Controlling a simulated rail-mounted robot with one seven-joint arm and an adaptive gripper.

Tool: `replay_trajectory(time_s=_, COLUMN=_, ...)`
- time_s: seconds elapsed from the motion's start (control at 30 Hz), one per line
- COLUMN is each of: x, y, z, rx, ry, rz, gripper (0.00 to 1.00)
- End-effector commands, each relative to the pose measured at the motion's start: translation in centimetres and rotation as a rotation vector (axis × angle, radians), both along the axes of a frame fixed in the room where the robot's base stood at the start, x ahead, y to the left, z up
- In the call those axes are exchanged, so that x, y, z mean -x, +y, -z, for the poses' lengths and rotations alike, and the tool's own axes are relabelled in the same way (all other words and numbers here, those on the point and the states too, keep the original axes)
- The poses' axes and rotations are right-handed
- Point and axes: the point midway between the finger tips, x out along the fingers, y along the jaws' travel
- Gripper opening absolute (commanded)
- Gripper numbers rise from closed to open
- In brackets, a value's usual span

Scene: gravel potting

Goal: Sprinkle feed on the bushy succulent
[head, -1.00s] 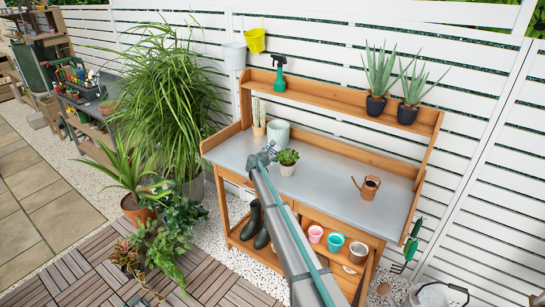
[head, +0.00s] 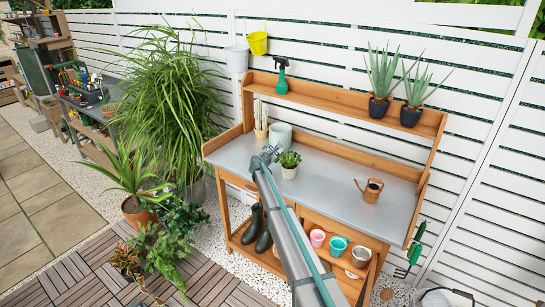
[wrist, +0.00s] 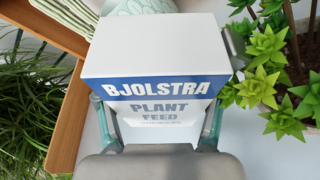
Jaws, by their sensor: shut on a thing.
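The feed box (wrist: 155,60) is white with a blue band and the words "BJOLSTRA PLANT FEED". My gripper (wrist: 155,118) is shut on it, one finger at each side, and the box fills the middle of the wrist view. The bushy succulent (head: 289,158) stands in a small pale pot on the bench. My gripper (head: 267,156) is just left of it in the head view. In the wrist view the succulent's green rosettes (wrist: 265,50) are close to the right of the box. The box cannot be made out in the head view.
The potting bench (head: 330,190) has a grey top with free room at the middle right. A copper watering can (head: 370,189) stands there. Behind my gripper are a columnar cactus (head: 261,118) and a pale green pot (head: 280,134). Aloes (head: 381,75) stand on the upper shelf.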

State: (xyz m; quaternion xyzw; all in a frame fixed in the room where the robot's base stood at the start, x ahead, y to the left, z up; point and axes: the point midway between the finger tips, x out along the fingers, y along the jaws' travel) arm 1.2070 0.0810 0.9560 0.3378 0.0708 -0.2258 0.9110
Motion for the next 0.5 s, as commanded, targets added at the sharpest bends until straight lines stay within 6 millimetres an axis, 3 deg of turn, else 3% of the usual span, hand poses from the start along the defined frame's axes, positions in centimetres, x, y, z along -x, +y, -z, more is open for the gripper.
replay_trajectory(time_s=0.5, x=-0.02, y=0.03, z=-0.53, rx=-0.069, ry=-0.049, rz=0.0, gripper=0.25)
